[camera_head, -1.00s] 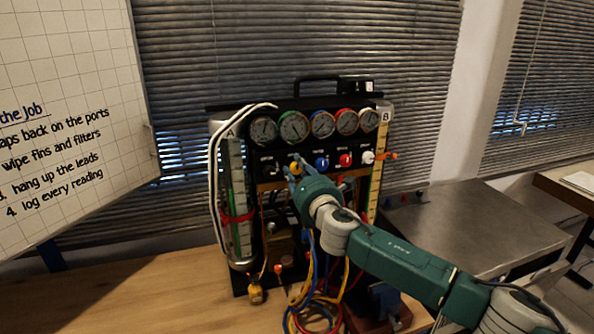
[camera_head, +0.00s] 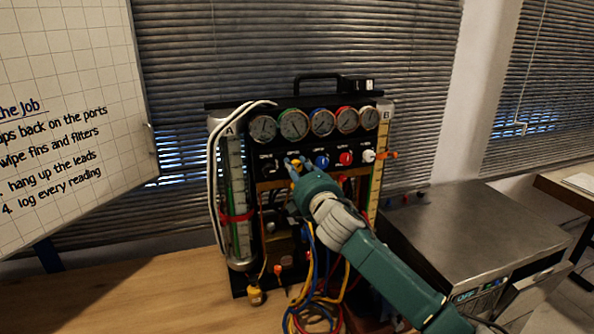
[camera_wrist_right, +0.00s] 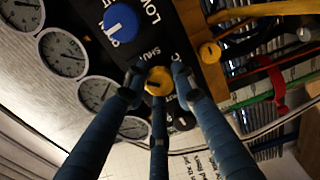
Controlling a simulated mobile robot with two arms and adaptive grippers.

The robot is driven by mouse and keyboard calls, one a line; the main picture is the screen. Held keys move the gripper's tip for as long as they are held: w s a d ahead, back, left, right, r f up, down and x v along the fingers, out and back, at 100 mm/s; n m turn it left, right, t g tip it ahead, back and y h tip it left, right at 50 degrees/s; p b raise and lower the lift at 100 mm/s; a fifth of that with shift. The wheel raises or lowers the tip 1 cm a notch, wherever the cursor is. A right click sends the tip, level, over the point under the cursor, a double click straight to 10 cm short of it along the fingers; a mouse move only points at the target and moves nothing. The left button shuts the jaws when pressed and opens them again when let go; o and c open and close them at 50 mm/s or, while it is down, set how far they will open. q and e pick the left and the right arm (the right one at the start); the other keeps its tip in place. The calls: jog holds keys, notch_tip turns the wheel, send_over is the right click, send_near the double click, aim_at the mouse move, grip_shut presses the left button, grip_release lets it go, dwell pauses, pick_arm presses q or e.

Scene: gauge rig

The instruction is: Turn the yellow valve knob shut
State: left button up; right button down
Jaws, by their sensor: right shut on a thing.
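The yellow valve knob (camera_wrist_right: 159,82) is on the rig's black panel, and its front face shows in the right wrist view. In the head view the yellow knob (camera_head: 296,163) is partly covered by my right gripper. My right gripper (camera_head: 294,165) reaches the panel from the lower right. In the right wrist view the right gripper's blue fingers (camera_wrist_right: 157,80) are closed around the knob from its sides. A pointer mark shows on the knob's face. My left gripper is out of view.
A blue knob (camera_head: 321,161), a red knob (camera_head: 345,158) and a white knob (camera_head: 368,156) sit in the same row. Several round gauges (camera_head: 322,122) are above. Coloured hoses (camera_head: 318,312) hang below. A whiteboard (camera_head: 70,120) stands at the left.

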jog(key=m, duration=0.4)
jog(key=shift+a+f+m+b, duration=0.1)
jog(key=shift+f+m+b, duration=0.05)
jog(key=shift+m+b, duration=0.15)
jog(key=m, duration=0.4)
jog(key=shift+m, duration=0.3)
jog(key=c, duration=1.4)
grip_release()
jog(key=v, duration=1.2)
